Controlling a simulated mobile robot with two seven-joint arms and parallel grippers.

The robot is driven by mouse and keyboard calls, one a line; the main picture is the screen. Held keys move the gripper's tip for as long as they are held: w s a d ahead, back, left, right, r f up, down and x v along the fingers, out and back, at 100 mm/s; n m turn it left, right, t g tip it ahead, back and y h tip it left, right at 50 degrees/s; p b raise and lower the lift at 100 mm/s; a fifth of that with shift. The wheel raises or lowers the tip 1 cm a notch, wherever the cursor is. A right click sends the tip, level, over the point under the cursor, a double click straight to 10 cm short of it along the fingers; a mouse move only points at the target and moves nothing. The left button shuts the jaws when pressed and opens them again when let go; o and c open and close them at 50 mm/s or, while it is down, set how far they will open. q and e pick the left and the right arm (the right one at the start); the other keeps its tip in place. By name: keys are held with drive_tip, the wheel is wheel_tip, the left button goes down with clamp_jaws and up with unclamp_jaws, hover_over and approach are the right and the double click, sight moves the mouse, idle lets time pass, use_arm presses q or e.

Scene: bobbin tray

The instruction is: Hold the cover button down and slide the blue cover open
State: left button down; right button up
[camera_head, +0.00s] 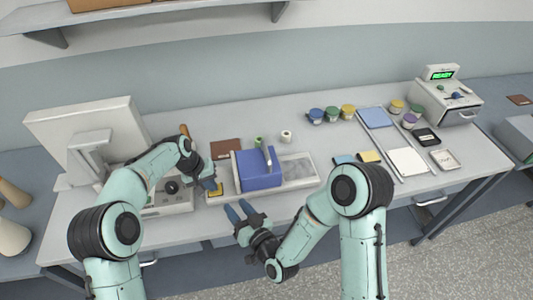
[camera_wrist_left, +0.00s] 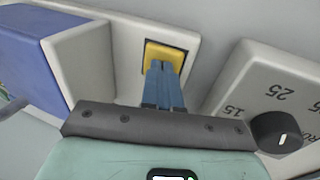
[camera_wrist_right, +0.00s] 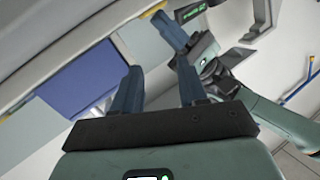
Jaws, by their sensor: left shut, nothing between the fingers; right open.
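The blue cover (camera_head: 258,172) with a pale upright handle (camera_head: 268,158) sits on the left-middle part of a long light tray housing (camera_head: 302,184). The yellow cover button (camera_head: 216,190) is at the housing's left end. My left gripper (camera_head: 210,185) is shut and empty, its fingertips over the button. In the left wrist view the fingertips (camera_wrist_left: 165,66) overlap the yellow button (camera_wrist_left: 178,54); I cannot tell how deep it is pressed. My right gripper (camera_head: 240,210) is open and empty, in front of the cover and apart from it. The cover shows in the right wrist view (camera_wrist_right: 78,84).
A control box with a dark knob (camera_head: 171,187) stands left of the housing. Behind are a brown mat (camera_head: 225,148) and a white spool (camera_head: 286,135). Several jars, trays and a device with a green READY display (camera_head: 442,74) stand at the right.

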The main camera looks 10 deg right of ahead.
drive_tip(key=w+d+r+m+t+h, duration=0.25)
drive_tip(key=d+r+h, duration=0.3)
drive_tip(key=d, duration=0.55)
drive_tip(key=h, duration=0.1)
approach(263, 142)
drive_tip(key=shift+m, duration=0.35)
drive_tip(key=w, duration=0.5)
drive_tip(key=shift+w+f, duration=0.35)
drive_tip(key=shift+f, duration=0.05)
